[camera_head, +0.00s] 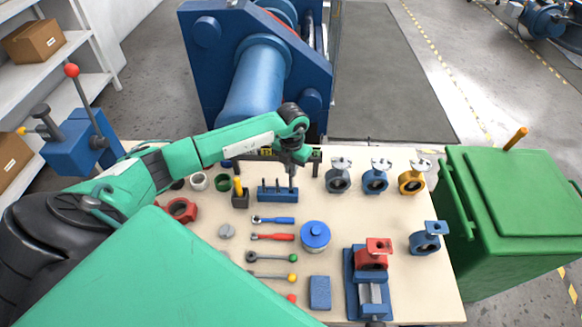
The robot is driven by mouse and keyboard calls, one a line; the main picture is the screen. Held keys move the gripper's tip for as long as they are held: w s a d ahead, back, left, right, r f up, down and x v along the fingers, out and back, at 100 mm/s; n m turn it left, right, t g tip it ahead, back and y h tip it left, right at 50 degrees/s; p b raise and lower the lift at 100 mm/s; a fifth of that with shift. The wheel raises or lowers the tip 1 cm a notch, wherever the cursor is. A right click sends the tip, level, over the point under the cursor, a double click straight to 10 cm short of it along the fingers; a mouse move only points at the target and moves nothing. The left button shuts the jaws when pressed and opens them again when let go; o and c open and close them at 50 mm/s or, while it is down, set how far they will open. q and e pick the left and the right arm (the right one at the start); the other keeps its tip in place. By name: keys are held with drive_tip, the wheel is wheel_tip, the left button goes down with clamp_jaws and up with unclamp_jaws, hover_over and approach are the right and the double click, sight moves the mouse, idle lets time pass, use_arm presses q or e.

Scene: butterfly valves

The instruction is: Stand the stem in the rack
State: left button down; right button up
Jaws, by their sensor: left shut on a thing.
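The blue rack (277,196) stands on the table below my left gripper, with several thin upright dark stems showing along its top. My left gripper (292,168) points down over the rack's right end, and its jaws are shut. A thin grey stem (291,181) shows just under the fingers, upright or nearly so. I cannot tell whether its lower end is inside the rack or just above it. The fingers hide its upper part. My right gripper is not in view.
Blue- and red-handled tools (272,220) lie in front of the rack. A small holder with a yellow item (239,193) stands close on its left. Grey, blue and yellow valve bodies (375,181) stand to the right. A blue-lidded jar (316,235) and red valve (373,254) are nearer.

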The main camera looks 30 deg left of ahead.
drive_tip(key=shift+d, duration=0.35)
use_arm(q)
drive_tip(key=shift+f, duration=0.1)
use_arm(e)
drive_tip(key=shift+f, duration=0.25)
use_arm(q)
drive_tip(key=shift+b, duration=0.35)
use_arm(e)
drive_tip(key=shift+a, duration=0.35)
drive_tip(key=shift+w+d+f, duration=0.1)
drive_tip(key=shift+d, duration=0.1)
use_arm(q)
drive_tip(key=shift+f, duration=0.15)
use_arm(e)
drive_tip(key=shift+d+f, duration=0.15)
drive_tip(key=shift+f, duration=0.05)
use_arm(q)
drive_tip(key=shift+f+b, duration=0.5)
drive_tip(key=shift+b, duration=0.1)
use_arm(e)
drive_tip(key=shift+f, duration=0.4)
use_arm(q)
drive_tip(key=shift+f, duration=0.3)
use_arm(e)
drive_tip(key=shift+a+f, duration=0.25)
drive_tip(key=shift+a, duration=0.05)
